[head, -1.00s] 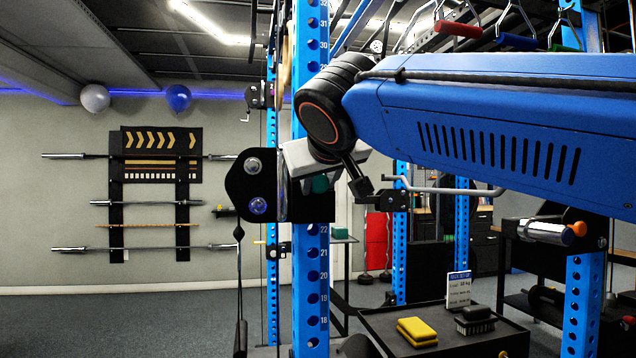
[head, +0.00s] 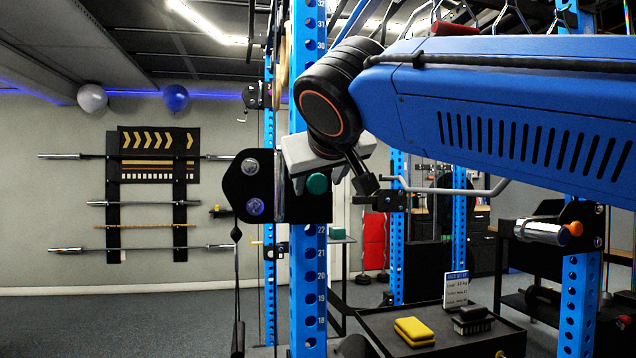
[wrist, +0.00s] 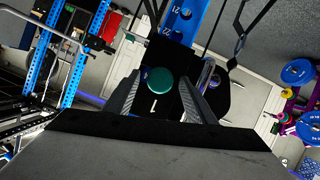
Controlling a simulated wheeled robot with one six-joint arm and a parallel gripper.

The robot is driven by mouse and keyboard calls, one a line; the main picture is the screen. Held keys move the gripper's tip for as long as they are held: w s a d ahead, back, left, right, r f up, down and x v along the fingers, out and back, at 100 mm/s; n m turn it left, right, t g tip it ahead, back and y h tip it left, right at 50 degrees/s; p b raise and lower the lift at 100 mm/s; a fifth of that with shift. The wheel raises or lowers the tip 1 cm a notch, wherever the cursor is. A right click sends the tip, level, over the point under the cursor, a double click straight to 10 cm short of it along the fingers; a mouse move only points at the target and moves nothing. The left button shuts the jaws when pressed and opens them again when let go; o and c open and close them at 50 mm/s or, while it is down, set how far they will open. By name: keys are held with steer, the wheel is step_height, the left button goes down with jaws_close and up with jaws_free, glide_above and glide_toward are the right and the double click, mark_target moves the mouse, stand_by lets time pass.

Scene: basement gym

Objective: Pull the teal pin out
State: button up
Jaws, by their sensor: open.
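The teal pin (head: 317,183) shows as a round teal knob on a black plate fixed to the blue rack upright (head: 308,255). In the wrist view the knob (wrist: 159,80) faces me, in front of the black bracket (wrist: 178,95). My gripper (wrist: 159,88) is open, with one finger on each side of the knob in the picture. I see no finger closed on it, and the depth gap is hard to judge. In the head view my gripper's pale body is just above the knob. The pin's shaft is hidden.
A bent grey handle (head: 445,187) is to the right. An orange-tipped fitting (head: 575,229) is on the right upright.

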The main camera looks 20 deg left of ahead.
steer(key=v, duration=1.6)
steer(key=shift+d, duration=0.1)
steer(key=w+d+f+m+g+h, duration=0.2)
steer(key=w+d+f+h, duration=0.15)
steer(key=d+f, duration=1)
steer(key=w+d+f+m+g+h, duration=0.15)
steer(key=w+d+f, duration=0.35)
steer(key=d+f, duration=0.8)
steer(key=s+d+f+m+g, duration=0.1)
steer(key=s+d+f, duration=0.3)
steer(key=f, duration=0.5)
steer(key=s+d+f+m+g, duration=0.1)
steer(key=s+d+f, duration=0.4)
steer(key=f, duration=0.5)
steer(key=s+d+f+m+g, duration=0.2)
steer(key=d+f, duration=0.4)
steer(key=f, duration=0.4)
steer(key=s+m, duration=0.1)
steer(key=s, duration=0.1)
steer(key=shift+s+d+h, duration=0.25)
steer(key=shift+d+h, duration=0.05)
steer(key=shift+h, duration=0.1)
